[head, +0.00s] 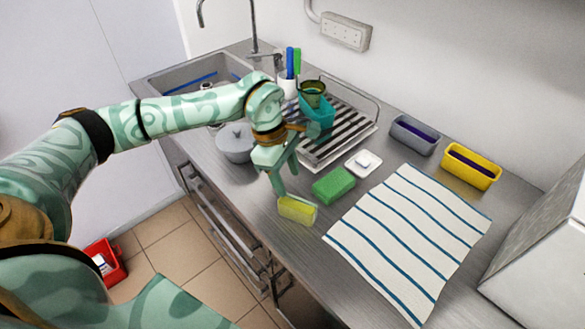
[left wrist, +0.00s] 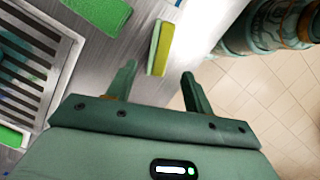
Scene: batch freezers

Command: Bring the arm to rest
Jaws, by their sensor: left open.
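My left gripper (head: 284,186) is above the steel counter, near its front edge, with its fingers pointing down. In the left wrist view its two fingers (left wrist: 158,82) are spread apart with nothing between them. A yellow-green sponge (head: 297,209) lies on the counter just beyond the fingertips; it also shows in the left wrist view (left wrist: 160,48), apart from the fingers. My left arm (head: 185,112) reaches in from the left across the counter front. My right gripper is not in view.
A green sponge (head: 334,185), a white dish (head: 363,163) and a striped towel (head: 410,235) lie to the right. A dish rack (head: 345,133), a grey pot (head: 236,143) and the sink (head: 160,82) are behind. Grey (head: 414,135) and yellow (head: 470,167) bins stand at the wall.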

